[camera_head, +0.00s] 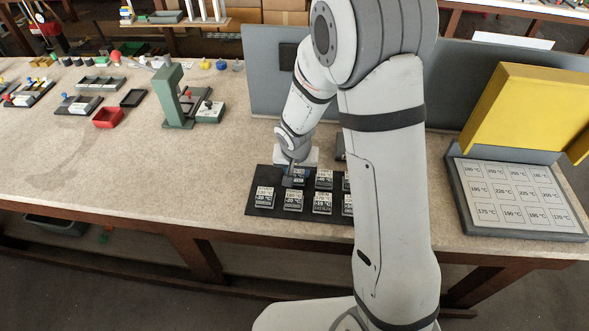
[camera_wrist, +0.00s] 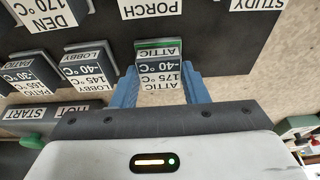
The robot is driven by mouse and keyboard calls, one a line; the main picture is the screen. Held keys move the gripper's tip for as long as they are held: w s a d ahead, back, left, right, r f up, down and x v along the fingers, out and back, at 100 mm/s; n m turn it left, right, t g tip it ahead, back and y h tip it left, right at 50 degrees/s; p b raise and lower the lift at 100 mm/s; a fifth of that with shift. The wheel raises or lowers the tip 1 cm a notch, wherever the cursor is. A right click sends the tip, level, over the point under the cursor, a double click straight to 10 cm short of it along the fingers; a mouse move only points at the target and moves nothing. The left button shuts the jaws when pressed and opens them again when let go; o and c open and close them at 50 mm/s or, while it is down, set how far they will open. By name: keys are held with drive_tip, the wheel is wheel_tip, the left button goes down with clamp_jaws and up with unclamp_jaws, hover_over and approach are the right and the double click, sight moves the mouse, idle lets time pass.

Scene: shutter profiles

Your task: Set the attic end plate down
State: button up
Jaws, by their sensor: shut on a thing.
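The attic end plate (camera_wrist: 160,72) is a small plate with a white label reading ATTIC, 175 °C and -40 °C, upside down in the wrist view, with a green strip along one edge. My gripper (camera_wrist: 160,90) is shut on it, one blue finger on each side. The dark board (camera_wrist: 225,55) with other labelled plates is close by, and the held plate overlaps its edge in this view. I cannot tell whether the plate touches anything below. In the head view my gripper (camera_head: 297,171) is over the back part of the board (camera_head: 251,207), and my arm hides the board's right side.
A grey panel (camera_head: 265,65) stands behind. A green press (camera_head: 172,100) and red tray (camera_head: 108,117) are left; a grid tray (camera_head: 470,222) with a yellow cover (camera_head: 525,105) is right.

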drive_tip(key=shift+f, duration=0.15)
drive_tip(key=o, duration=1)
drive_tip(key=shift+o, duration=0.2)
drive_tip(key=shift+r, duration=0.2)
